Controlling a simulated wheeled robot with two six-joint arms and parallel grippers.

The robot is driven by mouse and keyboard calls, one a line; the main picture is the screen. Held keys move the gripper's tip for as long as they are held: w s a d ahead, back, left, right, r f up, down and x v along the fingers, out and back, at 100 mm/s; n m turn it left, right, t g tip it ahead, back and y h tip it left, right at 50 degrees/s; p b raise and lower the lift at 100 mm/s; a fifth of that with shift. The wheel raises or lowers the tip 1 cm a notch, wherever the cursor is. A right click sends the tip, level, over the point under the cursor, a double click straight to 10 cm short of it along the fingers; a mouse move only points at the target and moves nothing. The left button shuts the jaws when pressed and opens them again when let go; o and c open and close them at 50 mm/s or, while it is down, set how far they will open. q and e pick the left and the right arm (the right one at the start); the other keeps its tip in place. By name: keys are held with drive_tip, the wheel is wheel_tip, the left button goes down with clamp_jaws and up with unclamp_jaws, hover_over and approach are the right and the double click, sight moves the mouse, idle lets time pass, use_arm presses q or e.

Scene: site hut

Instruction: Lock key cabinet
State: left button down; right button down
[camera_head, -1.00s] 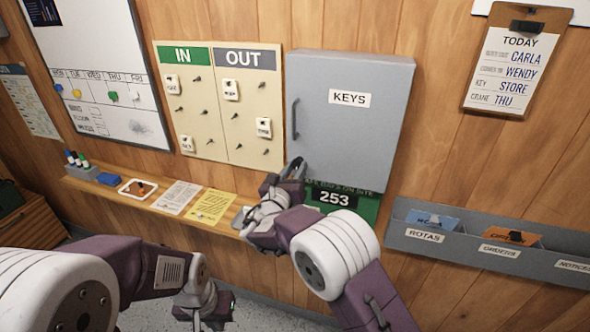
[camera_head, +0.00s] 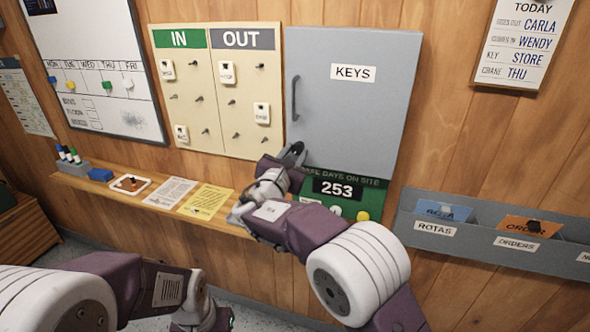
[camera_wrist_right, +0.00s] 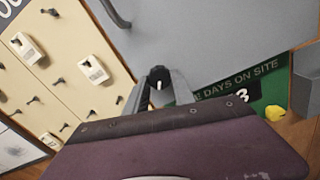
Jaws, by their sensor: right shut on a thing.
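The grey key cabinet (camera_head: 352,110) hangs on the wall with its door shut flush, labelled KEYS. It has a dark bar handle (camera_head: 295,98) at its left side. My right gripper (camera_head: 293,153) is at the door's lower left corner, below the handle. In the right wrist view, its fingers (camera_wrist_right: 158,82) are shut on a small dark thing at the door face. That thing is mostly hidden by the fingers; I cannot tell whether it is a key or how it is turned. My left arm (camera_head: 165,285) is low at the left; its fingertips are out of sight.
The IN/OUT board (camera_head: 218,95) hangs close left of the cabinet. The green day-count sign (camera_head: 372,200) is just below it. A narrow shelf (camera_head: 155,198) with papers runs below left. A grey file rack (camera_head: 470,240) juts out at the lower right.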

drive_tip(key=m+b, duration=0.8)
drive_tip(key=b, duration=0.1)
drive_tip(key=shift+a+f, duration=0.1)
drive_tip(key=shift+f, duration=0.05)
drive_tip(key=shift+r+m+b, duration=0.2)
drive_tip(key=shift+m+b, duration=1.35)
drive_tip(key=shift+m, duration=0.35)
drive_tip(key=c, duration=1.1)
unclamp_jaws()
drive_tip(key=shift+o, duration=0.2)
